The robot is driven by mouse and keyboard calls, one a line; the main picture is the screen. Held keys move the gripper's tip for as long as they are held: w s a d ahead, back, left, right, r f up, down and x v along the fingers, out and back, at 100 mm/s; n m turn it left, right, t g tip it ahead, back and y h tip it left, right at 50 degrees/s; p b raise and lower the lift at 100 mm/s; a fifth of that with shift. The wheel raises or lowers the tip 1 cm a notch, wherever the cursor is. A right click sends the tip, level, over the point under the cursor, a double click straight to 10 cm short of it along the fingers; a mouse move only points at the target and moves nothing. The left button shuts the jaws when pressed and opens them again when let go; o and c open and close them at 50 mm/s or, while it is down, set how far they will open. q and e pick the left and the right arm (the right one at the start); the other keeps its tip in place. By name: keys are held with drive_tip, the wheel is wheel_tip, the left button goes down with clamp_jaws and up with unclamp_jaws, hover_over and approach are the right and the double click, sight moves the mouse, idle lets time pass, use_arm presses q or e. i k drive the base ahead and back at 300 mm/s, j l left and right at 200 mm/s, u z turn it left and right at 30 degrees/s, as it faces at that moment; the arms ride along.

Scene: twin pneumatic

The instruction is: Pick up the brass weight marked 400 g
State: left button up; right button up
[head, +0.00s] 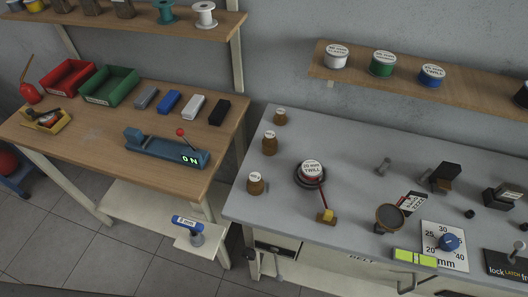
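The far weight (280,118) is smallest, the middle weight (269,146) is taller, and the near weight (256,186) stands closest to the front. Their markings are too small to read, so I cannot tell which one is marked 400 g. Neither of my grippers is in view.
A wooden bench (100,125) on the left holds bins and a blue fixture (165,150). A gap separates bench and grey table (350,135).

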sight(255, 184)
drive_tip(key=k+j+z, duration=0.9)
drive_tip(key=k+z, duration=0.15)
drive_tip(key=k, duration=0.2)
